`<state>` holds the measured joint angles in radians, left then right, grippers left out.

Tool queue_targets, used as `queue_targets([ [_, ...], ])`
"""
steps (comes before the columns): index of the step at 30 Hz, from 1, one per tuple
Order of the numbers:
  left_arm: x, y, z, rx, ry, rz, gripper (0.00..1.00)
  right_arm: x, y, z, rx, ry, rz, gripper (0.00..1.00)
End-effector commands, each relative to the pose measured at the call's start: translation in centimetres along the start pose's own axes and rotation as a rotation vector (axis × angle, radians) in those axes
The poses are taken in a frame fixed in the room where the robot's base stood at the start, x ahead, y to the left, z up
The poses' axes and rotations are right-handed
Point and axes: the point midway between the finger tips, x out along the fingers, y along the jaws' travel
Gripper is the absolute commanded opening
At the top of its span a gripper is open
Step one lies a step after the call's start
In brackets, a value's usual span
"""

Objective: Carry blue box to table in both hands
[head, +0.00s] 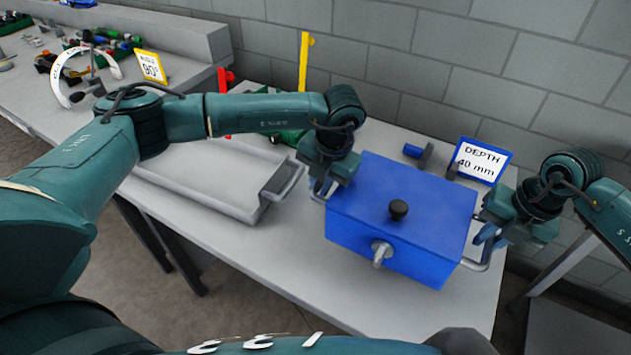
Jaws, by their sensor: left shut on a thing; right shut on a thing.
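The blue box (375,225) is in the right half of the head view, with a black knob on its lid, a grey tap-like fitting on its front and a metal handle at each end. It is over the light grey table (300,290); I cannot tell whether it touches the top. My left gripper (322,190) is shut at the box's left handle. My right gripper (485,237) is shut at the right handle (478,265). The fingertips are partly hidden by the wrists.
A grey metal tray (200,180) with a handle lies left of the box. A sign reading "DEPTH 40 mm" (480,162) and a small blue part (413,151) stand behind it. A yellow post (304,65) and red post (226,90) rise further back. The front table strip is clear.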

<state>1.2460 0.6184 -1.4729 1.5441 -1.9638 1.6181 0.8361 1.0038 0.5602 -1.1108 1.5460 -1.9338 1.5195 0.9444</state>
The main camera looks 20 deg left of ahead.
Motion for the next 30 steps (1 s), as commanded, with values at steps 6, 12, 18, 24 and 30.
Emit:
queue_targets([
  [6, -0.1, 0.1, 0.1, -0.003, -0.004, 0.002, 0.00, -0.1, 0.0, 0.2, 0.001, -0.005, 0.002, 0.00],
  [12, 0.0, 0.1, 0.1, -0.003, -0.004, 0.002, 0.00, -0.1, 0.0, 0.2, 0.001, -0.005, 0.002, 0.00],
  [18, 0.3, 0.1, 0.1, -0.003, -0.004, 0.002, 0.00, 0.2, -0.1, 0.2, 0.001, -0.005, 0.002, 0.00],
  [24, 1.0, -0.1, 0.1, -0.003, -0.004, 0.002, 0.00, 0.9, -0.2, 0.2, 0.001, -0.005, 0.001, 0.00],
  [30, 2.0, -0.3, 0.1, -0.003, -0.004, 0.002, 0.00, 1.9, -0.4, 0.2, 0.001, -0.005, 0.001, 0.00],
])
